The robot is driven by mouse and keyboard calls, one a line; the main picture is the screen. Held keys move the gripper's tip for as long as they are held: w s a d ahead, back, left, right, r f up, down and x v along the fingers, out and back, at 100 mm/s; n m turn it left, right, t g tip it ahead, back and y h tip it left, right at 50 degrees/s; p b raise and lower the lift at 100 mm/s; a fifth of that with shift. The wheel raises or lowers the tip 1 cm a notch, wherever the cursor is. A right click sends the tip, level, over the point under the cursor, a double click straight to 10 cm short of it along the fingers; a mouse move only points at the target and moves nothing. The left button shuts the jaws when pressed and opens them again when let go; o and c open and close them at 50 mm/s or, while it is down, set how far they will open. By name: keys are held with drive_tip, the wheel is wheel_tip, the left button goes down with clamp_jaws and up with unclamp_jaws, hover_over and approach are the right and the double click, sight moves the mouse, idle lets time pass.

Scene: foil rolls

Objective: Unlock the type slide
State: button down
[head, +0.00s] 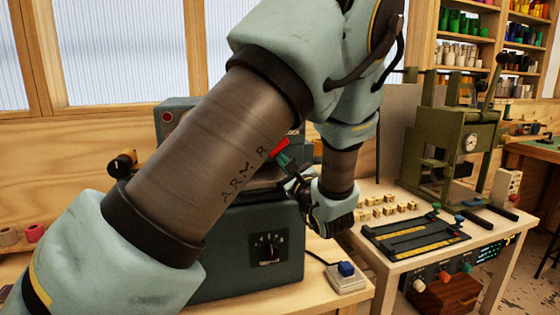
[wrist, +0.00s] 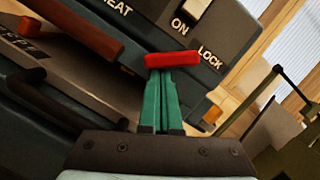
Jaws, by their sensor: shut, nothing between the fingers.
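The blue-grey machine (head: 250,240) stands on the bench, partly hidden behind my arm. The wrist view shows its panel (wrist: 222,28) with the words HEAT, ON and LOCK and a pale switch (wrist: 195,10) above ON. My gripper (head: 281,155) has green fingers pressed together, shut and empty, also in the wrist view (wrist: 164,72). A red bar (wrist: 172,60) lies across the fingertips beside the word LOCK. I cannot tell whether it is a lever on the machine or part of the fingertips. I cannot clearly identify the type slide.
A dark red handle (wrist: 78,27) and a black bar (wrist: 55,105) are at the left in the wrist view. A green press (head: 450,150), several small wooden blocks (head: 385,208) and a black tray (head: 415,238) stand on the right table.

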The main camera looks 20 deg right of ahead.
drive_tip(key=m, duration=0.2)
drive_tip(key=a+m+h+p, duration=0.1)
drive_tip(key=m, duration=0.1)
drive_tip(key=r+m+h+p, duration=0.1)
drive_tip(key=m, duration=0.1)
drive_tip(key=shift+a, duration=0.3)
drive_tip(key=shift+w+a+p, duration=0.1)
drive_tip(key=shift+p, duration=0.2)
drive_tip(key=shift+a+r, duration=0.1)
